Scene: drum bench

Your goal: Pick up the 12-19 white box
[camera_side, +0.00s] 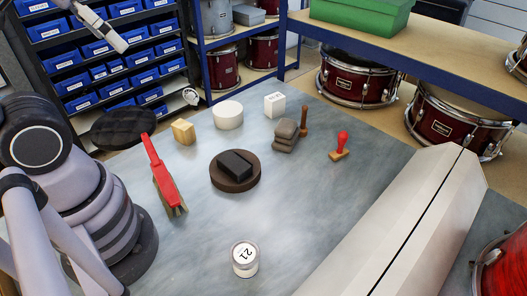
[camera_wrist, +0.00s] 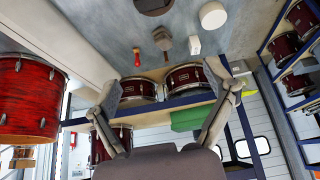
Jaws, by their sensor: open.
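The small white box (camera_side: 274,104) with dark print on its side stands upright at the back of the grey bench in the side view, right of a white round tub. It also shows in the wrist view (camera_wrist: 195,45), near the top, right of the grey stones. My gripper (camera_wrist: 164,80) is open and empty in the wrist view, its two fingers spread wide. The box appears beyond the fingers and well apart from them.

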